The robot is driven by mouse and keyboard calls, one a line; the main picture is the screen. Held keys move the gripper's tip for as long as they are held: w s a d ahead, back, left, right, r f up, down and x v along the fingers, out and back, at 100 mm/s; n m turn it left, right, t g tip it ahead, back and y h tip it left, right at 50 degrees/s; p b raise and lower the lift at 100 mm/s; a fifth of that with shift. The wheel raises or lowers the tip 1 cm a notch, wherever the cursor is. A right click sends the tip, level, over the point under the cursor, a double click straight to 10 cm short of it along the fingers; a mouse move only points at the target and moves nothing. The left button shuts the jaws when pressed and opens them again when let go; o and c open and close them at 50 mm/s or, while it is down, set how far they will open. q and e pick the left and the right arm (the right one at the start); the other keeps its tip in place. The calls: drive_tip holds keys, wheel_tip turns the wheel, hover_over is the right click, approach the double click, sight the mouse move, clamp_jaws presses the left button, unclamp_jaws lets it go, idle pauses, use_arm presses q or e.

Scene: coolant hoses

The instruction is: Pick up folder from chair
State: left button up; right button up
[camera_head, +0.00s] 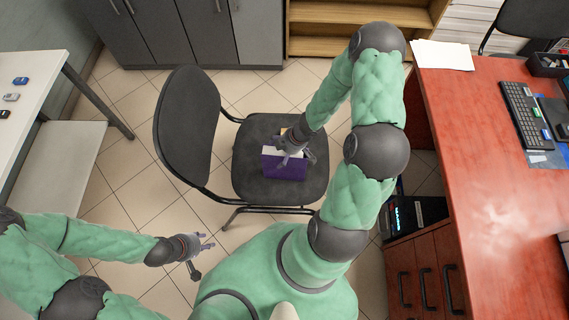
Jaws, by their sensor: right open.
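A dark grey chair (254,186) stands in the middle, its backrest on the left. A purple folder (284,169) sits on the chair seat, with white and yellowish paper showing behind its top edge. My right gripper (297,158) is right at the folder's upper part, its fingers open. It hides part of the folder, and I cannot tell whether the fingers touch it. My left gripper (205,256) is over the floor at the lower left, apart from the chair, with its fingers spread and nothing between them.
A red-brown desk (495,215) with a keyboard (526,115) and drawers fills the right side. A white table (28,83) stands at the left. Grey cabinets (200,30) and a wooden shelf (318,46) stand at the back. Tiled floor is free left of the chair.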

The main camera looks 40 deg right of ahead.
drive_tip(key=shift+f, duration=0.2)
idle(0.3)
drive_tip(key=c, duration=1.8)
drive_tip(key=shift+r, duration=0.1)
